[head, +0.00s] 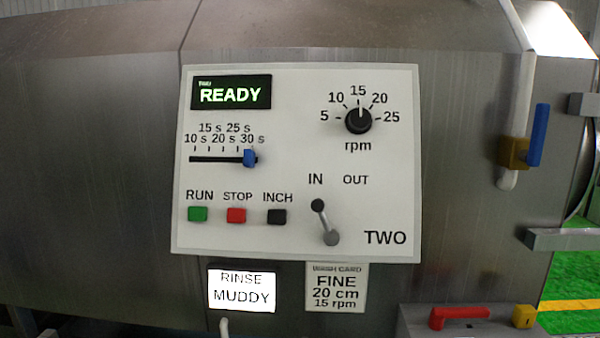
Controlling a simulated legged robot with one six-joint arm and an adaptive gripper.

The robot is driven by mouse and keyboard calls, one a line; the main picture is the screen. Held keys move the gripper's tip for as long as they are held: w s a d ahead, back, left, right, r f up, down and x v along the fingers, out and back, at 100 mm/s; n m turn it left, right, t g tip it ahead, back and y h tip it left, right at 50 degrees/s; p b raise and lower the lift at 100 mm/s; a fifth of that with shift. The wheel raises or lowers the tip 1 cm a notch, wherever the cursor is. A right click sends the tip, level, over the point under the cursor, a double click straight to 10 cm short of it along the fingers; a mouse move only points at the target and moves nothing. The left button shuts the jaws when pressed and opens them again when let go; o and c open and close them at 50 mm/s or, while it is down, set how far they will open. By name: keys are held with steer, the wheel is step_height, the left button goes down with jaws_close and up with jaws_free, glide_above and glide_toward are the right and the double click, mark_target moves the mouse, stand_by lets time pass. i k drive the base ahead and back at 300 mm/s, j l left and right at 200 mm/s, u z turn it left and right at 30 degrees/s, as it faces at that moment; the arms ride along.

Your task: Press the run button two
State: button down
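The panel marked TWO (390,190) is a pale plate on a grey metal drum. Its green RUN button (198,214) is at the lower left, left of the red STOP button (236,215) and the black INCH button (277,217). The display (231,93) reads READY in green letters. The blue slider (249,158) stands at the right end of its slot, near 30 s. The rpm knob (358,121) points at 15. The IN/OUT lever (325,222) has its dark end up near IN. My gripper is not in view.
Below the panel are a lit sign (242,291) reading RINSE MUDDY and a wash card (336,287) reading FINE, 20 cm, 15 rpm. A blue-handled valve (537,135) on a pale pipe and a red handle (459,317) are at the right. Nothing blocks the panel.

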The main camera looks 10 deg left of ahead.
mark_target(196, 212)
steer(key=u, duration=1.25)
